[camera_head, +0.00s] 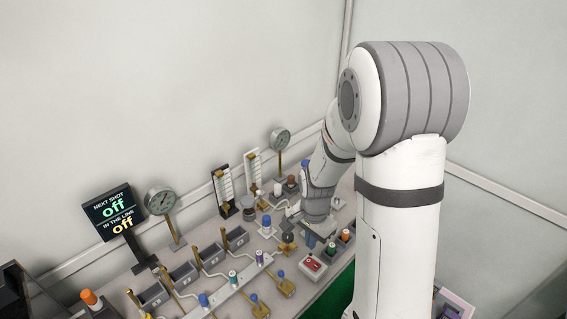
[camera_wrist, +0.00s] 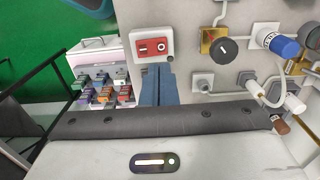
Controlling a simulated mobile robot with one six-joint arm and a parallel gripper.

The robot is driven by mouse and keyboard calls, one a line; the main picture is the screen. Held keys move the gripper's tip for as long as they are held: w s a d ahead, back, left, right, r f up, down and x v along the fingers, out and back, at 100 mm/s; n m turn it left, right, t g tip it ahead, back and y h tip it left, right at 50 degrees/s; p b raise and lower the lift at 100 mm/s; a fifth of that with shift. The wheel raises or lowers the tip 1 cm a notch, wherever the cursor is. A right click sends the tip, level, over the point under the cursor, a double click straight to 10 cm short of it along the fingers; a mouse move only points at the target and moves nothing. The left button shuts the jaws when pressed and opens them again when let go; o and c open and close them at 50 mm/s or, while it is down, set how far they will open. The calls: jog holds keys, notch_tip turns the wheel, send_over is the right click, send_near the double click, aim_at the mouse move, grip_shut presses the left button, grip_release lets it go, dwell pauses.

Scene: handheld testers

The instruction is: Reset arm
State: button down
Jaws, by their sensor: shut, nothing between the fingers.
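My gripper (camera_head: 310,240) is at the end of my arm, low over the crowded bench, just behind a red-and-white switch box (camera_head: 313,265). In the wrist view my gripper (camera_wrist: 158,87) shows as two blue fingers pressed together, with nothing between them. The fingers point at the lower edge of the switch box (camera_wrist: 151,45), which is marked I and O. I cannot tell whether they touch it. My arm's upper links hide the right part of the bench in the head view.
A sign (camera_head: 112,209) reading "off" twice and a dial gauge (camera_head: 160,202) stand at the left. Valves, levers and bins crowd the bench around my gripper. In the wrist view, a black round knob (camera_wrist: 223,46) and a blue-capped connector (camera_wrist: 284,46) are at the right.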

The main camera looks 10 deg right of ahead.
jog(key=s+r+n+t, duration=0.2)
jog(key=s+r+n, duration=0.8)
jog(key=s+r, duration=0.4)
notch_tip(320, 180, up, 5)
jog(key=shift+a+r+n+t, duration=0.1)
jog(key=shift+a+n+t, duration=0.05)
jog(key=shift+n+t, duration=0.25)
dwell(6.0)
